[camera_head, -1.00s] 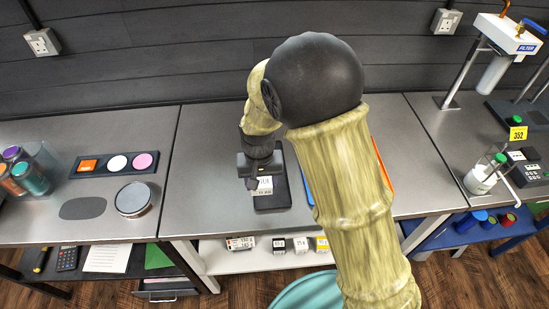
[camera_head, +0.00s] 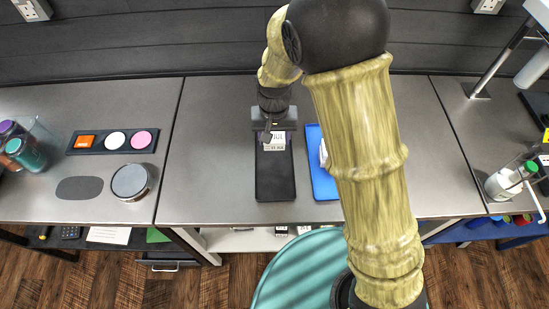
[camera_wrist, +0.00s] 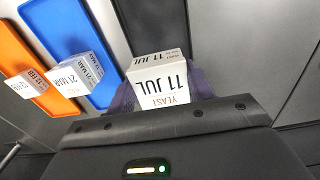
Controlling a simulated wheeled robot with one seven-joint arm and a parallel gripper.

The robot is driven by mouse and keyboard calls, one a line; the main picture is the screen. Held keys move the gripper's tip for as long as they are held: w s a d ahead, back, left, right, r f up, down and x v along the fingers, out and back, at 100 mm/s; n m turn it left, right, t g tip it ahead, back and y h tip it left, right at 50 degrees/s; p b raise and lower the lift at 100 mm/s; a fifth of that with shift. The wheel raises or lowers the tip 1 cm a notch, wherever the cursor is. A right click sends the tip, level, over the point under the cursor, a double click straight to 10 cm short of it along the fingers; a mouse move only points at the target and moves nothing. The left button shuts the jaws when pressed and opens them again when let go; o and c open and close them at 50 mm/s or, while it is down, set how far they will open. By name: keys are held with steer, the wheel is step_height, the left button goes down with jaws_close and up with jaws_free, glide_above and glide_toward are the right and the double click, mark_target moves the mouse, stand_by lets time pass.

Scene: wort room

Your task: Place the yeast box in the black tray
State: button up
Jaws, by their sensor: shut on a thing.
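My gripper (camera_head: 273,131) is shut on the white yeast box (camera_head: 274,141). In the wrist view the yeast box (camera_wrist: 158,82) reads "YEAST 11 JUL" and sits between the dark purple fingers (camera_wrist: 160,97). The black tray (camera_head: 276,182) lies on the grey bench, its long side running front to back. The box appears over the tray's far end; I cannot tell whether it touches the tray floor. The black tray also shows beyond the box in the wrist view (camera_wrist: 150,25).
A blue tray (camera_head: 319,180) lies just right of the black tray, partly hidden by my arm. The wrist view shows an orange tray (camera_wrist: 22,50) and white dated boxes (camera_wrist: 76,74) on the coloured trays. A round tin (camera_head: 131,181) stands to the left; the bench between is clear.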

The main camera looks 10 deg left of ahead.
steer(key=shift+f, duration=0.15)
steer(key=p, duration=0.1)
glide_above(274, 162)
steer(key=f, duration=0.5)
steer(key=shift+w+f, duration=0.25)
steer(key=shift+f, duration=0.05)
steer(key=shift+s+d, duration=0.15)
steer(key=shift+s+a+f, duration=0.15)
steer(key=shift+a+f, duration=0.05)
steer(key=shift+f, duration=0.2)
steer(key=shift+d+f+p, duration=0.1)
steer(key=shift+f+p, duration=0.5)
steer(key=shift+f, duration=1.1)
